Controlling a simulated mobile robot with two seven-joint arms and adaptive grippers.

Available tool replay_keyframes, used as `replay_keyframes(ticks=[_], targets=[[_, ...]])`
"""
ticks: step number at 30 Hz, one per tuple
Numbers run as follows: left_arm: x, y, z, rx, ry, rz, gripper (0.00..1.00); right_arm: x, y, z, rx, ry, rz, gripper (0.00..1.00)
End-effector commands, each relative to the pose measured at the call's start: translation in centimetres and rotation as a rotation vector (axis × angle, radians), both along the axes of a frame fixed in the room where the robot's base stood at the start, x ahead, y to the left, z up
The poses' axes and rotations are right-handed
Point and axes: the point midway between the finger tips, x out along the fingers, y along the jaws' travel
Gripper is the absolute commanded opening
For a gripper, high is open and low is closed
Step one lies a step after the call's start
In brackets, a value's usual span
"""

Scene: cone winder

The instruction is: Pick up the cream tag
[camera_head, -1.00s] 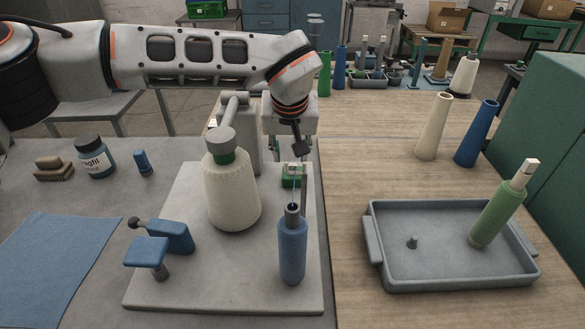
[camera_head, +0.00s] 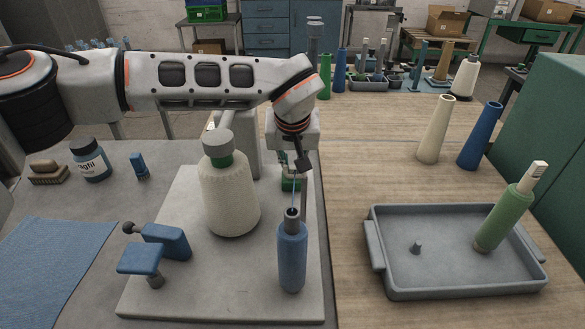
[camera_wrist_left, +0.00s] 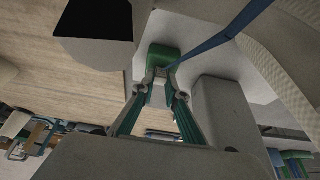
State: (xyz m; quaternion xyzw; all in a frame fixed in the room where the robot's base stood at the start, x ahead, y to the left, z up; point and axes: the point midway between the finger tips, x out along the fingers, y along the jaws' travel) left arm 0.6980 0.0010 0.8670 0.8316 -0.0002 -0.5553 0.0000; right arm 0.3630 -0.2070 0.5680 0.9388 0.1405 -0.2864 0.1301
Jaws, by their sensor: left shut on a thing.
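My left gripper (camera_head: 291,170) hangs down over the green block (camera_head: 291,184) behind the blue yarn package (camera_head: 292,256). In the left wrist view its two fingers (camera_wrist_left: 160,92) are closed on a small pale piece, the cream tag (camera_wrist_left: 157,97), just in front of the green block (camera_wrist_left: 164,58). The fingers hide most of the tag in the head view. A blue thread (camera_head: 294,198) runs up from the package to the fingers' area. I cannot tell whether the tag is clear of the block. My right gripper is not in view.
A large cream yarn cone (camera_head: 229,198) stands close left of the gripper on the grey base plate (camera_head: 200,296). A blue lever part (camera_head: 165,242) is at front left. A grey tray (camera_head: 400,290) holding a tilted green cone (camera_head: 503,220) lies right; the wooden table between is clear.

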Motion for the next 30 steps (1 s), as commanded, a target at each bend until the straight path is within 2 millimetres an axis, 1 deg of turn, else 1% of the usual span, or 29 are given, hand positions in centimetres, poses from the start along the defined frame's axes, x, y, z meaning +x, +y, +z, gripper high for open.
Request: replay_keyframes(ticks=[4, 8, 11, 15, 21, 25, 30], targets=[[0.0, 0.0, 1.0, 0.0, -0.002, 0.001, 0.07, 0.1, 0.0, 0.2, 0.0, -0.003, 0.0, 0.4], [0.0, 0.0, 3.3, 0.0, -0.006, 0.001, 0.07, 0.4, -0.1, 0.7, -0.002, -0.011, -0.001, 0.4], [0.1, 0.0, 5.9, 0.0, -0.009, 0.003, 0.07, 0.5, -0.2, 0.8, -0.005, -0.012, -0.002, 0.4], [0.0, 0.0, 9.9, -0.001, -0.01, 0.002, 0.07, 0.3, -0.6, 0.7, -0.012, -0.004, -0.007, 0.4], [0.0, 0.0, 15.0, 0.0, -0.008, 0.002, 0.07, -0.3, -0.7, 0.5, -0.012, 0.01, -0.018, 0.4], [0.0, 0.0, 17.5, 0.001, -0.006, 0.001, 0.07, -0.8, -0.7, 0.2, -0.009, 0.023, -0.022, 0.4], [0.0, 0.0, 19.4, 0.001, -0.002, 0.001, 0.07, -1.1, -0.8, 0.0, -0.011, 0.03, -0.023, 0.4]])
